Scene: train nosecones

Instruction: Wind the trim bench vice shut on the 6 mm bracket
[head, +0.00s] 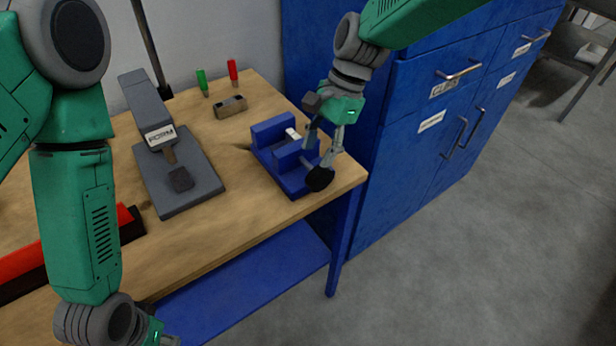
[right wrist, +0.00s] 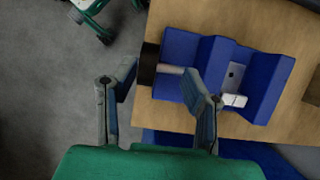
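The blue trim bench vice (head: 262,131) is at the right front corner of the wooden bench. The pale bracket (head: 293,134) sits between its jaws; the right wrist view shows the bracket's plate with a hole (right wrist: 234,75). I cannot tell whether both jaws touch it. The vice's black hand knob (head: 319,180) is on a screw at the near end, also in the right wrist view (right wrist: 148,63). My right gripper (right wrist: 159,76) is open, its fingers apart on either side of the knob's end of the screw, with nothing gripped.
A grey press-like tool (head: 178,170) stands left of the vice. A small holed block (head: 230,106), a green marker (head: 202,81) and a red one (head: 233,71) are behind. A red bar (head: 25,262) lies at the left. Blue cabinets (head: 425,130) flank the bench's right side.

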